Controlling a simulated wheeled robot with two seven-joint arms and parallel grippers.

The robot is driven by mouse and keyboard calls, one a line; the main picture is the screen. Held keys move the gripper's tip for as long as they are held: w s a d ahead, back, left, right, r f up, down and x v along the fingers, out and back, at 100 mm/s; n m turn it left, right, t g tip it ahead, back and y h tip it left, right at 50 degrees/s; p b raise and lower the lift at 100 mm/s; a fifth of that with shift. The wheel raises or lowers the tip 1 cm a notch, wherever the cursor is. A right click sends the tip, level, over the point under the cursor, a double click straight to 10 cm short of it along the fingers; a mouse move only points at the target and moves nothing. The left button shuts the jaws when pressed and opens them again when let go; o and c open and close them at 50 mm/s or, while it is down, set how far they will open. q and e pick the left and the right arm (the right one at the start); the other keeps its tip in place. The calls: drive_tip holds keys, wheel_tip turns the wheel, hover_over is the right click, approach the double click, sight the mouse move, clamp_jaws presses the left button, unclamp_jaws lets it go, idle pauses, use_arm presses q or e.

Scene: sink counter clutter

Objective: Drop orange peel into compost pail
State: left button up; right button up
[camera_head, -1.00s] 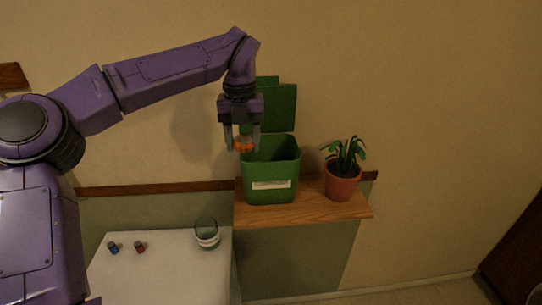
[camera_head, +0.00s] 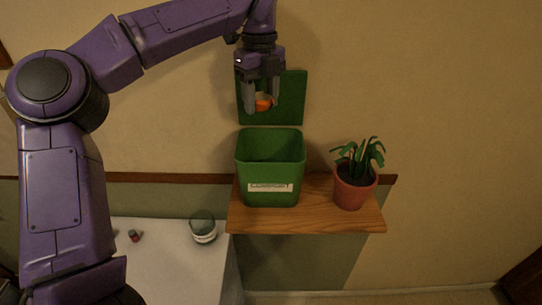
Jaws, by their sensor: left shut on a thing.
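The orange peel (camera_head: 263,102) is a small orange piece between the fingers of my left gripper (camera_head: 262,104). The gripper is shut on it and points down. In the picture it shows above the open mouth of the green compost pail (camera_head: 270,190), in front of the pail's raised green lid (camera_head: 289,100). The pail stands upright on a wooden shelf and has a white label on its front. The peel appears clear of the rim. The pail's floor is hidden. My right gripper is not in view.
A potted plant (camera_head: 353,190) stands right of the pail on the wooden shelf (camera_head: 312,218). A glass (camera_head: 203,228) and a small red item (camera_head: 135,236) are on the white counter (camera_head: 180,268) at lower left. The wall is close behind the pail.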

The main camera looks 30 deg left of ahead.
use_arm(q)
drive_tip(key=f+b, duration=0.2)
drive_tip(key=f, duration=0.1)
drive_tip(key=f+b, duration=0.1)
drive_tip(key=f, duration=0.1)
drive_tip(key=shift+w, duration=0.25)
drive_tip(key=o, duration=1.1)
drive_tip(key=shift+w, duration=0.1)
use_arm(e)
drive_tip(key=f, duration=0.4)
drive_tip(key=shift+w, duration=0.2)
use_arm(q)
wheel_tip(320, 180, up, 10)
drive_tip(key=shift+d+r+p, duration=0.1)
drive_tip(key=shift+r+p, duration=0.15)
drive_tip(key=shift+p, duration=0.45)
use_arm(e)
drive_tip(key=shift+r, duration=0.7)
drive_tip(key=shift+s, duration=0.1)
